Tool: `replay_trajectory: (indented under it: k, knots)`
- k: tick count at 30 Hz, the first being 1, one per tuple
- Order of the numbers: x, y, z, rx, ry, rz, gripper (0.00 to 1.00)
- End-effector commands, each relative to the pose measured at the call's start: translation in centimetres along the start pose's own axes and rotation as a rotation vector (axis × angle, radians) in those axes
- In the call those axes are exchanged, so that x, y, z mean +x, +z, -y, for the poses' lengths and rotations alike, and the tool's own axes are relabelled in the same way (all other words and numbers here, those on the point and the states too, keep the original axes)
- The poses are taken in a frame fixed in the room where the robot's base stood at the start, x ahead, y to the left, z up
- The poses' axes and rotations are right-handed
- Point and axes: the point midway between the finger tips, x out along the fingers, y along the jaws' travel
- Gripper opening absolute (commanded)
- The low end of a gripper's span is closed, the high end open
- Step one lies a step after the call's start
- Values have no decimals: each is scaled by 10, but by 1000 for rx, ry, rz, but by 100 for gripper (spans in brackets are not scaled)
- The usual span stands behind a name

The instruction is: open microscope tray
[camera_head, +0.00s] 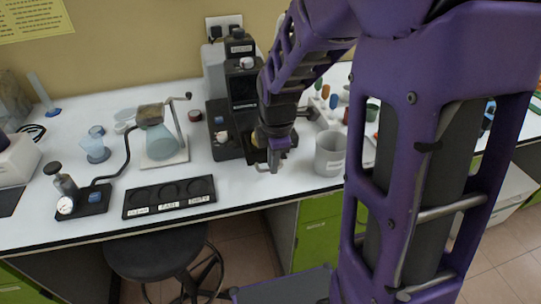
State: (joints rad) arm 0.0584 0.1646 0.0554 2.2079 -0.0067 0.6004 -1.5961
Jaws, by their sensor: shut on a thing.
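The microscope (216,118), a black and grey upright device, stands on the white bench near the wall. My purple arm comes down in front of its right side and hides part of it. The dark microscope tray (255,155) shows low at the front of the device, partly behind my gripper. My gripper (268,167) points down at the tray's front, just above the bench top. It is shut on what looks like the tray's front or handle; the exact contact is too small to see.
A grey cup (329,154) stands close to the right of my gripper. A black three-slot labelled holder (170,197) lies at the bench's front edge, left. A flask stand with a crank (163,137) is farther left. A black stool (155,252) stands below. Bare bench lies before the microscope.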

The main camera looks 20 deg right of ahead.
Motion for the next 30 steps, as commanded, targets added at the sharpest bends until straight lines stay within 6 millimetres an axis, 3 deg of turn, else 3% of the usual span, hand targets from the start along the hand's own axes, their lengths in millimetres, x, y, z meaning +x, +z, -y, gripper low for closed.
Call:
replay_trajectory:
  k: [11, 12, 14, 23, 30]
  knots:
    - [-1, 0, 2, 0, 2, 0, 0]
    - [-1, 0, 2, 0, 3, 0, 16]
    - [-1, 0, 2, 0, 3, 0, 25]
    - [-2, 0, 2, 0, 2, 0, 25]
    - [-24, -7, -6, 0, 2, 0, 25]
